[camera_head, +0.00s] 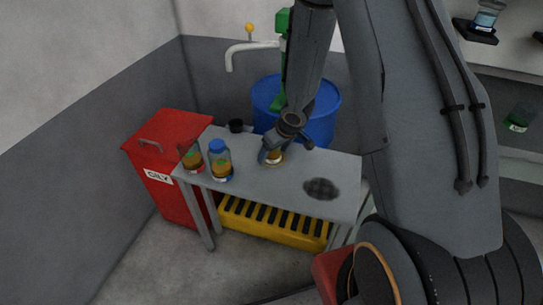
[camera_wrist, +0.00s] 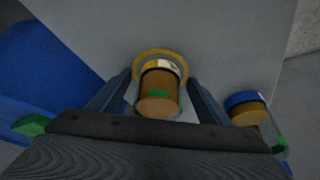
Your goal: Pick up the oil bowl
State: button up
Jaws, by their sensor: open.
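My gripper (camera_head: 272,152) is open, low over the grey table, with its fingers (camera_wrist: 158,82) on either side of a jar. This jar (camera_wrist: 158,97) has amber-brown contents, a green mark and a white band. A yellow ring (camera_wrist: 160,54) shows around its far end. In the head view the jar (camera_head: 275,158) is partly hidden by my gripper.
A blue-lidded jar (camera_head: 220,160) and another amber jar (camera_head: 192,158) stand at the left end of the table (camera_head: 250,184). A dark stain (camera_head: 321,189) lies to the right. A blue drum (camera_head: 328,112) is behind, a red bin (camera_head: 166,130) left, a yellow grate (camera_head: 270,223) below.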

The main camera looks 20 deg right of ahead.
jog(key=shift+c, duration=0.4)
jog(key=c, duration=1.3)
notch_tip(320, 180, up, 10)
jog(key=p, duration=0.7)
jog(key=shift+c, duration=0.2)
jog(key=s+f+m+h, duration=0.1)
jog(key=s+m, duration=0.3)
jog(key=s, duration=0.7)
jog(key=shift+f+h, duration=0.4)
jog(key=shift+f, duration=0.1)
